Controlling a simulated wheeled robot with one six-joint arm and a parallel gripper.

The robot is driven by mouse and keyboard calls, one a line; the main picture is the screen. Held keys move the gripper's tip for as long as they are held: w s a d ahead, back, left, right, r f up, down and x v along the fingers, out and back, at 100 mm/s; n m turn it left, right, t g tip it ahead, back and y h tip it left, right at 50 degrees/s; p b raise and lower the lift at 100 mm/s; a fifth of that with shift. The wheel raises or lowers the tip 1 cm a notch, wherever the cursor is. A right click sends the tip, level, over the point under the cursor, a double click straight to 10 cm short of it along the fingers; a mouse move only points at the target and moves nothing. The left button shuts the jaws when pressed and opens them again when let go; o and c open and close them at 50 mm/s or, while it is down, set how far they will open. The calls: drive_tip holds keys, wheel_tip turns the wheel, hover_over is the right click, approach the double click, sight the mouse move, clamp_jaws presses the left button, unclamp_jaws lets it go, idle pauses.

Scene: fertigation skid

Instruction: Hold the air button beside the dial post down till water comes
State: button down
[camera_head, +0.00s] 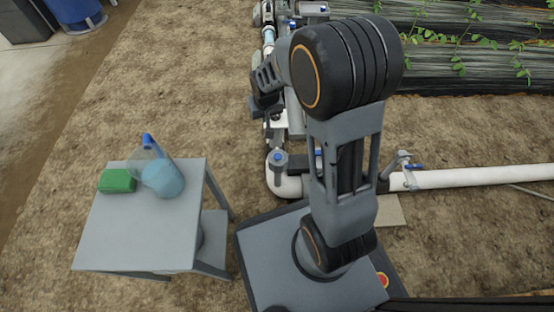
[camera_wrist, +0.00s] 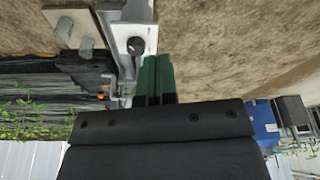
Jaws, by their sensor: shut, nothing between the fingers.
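In the wrist view, my gripper (camera_wrist: 157,60) shows as two green fingers pressed together, shut and empty. Just left of the fingertips is a dark round knob (camera_wrist: 135,45) on a pale grey bracket (camera_wrist: 127,17). I cannot tell if the knob is the air button, or if the fingers touch it. In the head view, the skid's pipework (camera_head: 284,184) runs up behind my arm, with a blue-topped fitting (camera_head: 279,157) near its lower end. My arm hides part of the skid, and the fingertips cannot be made out there. No dial face or running water is visible.
A grey side table (camera_head: 130,240) at the left holds a clear jug (camera_head: 160,175) with bluish contents and a green block (camera_head: 117,181). A white pipe (camera_head: 470,177) with a blue-handled valve (camera_head: 413,166) runs right. Planted dark-covered beds (camera_head: 470,75) lie behind. Bare soil separates table and skid.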

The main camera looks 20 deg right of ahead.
drive_tip(key=shift+r, duration=0.1)
drive_tip(key=s+d+r+p, duration=0.1)
drive_tip(key=s+r+p, duration=0.3)
drive_tip(key=s+r, duration=1.1)
drive_tip(key=s, duration=0.2)
drive_tip(key=shift+s+n, duration=0.3)
drive_tip(key=shift+r, duration=0.1)
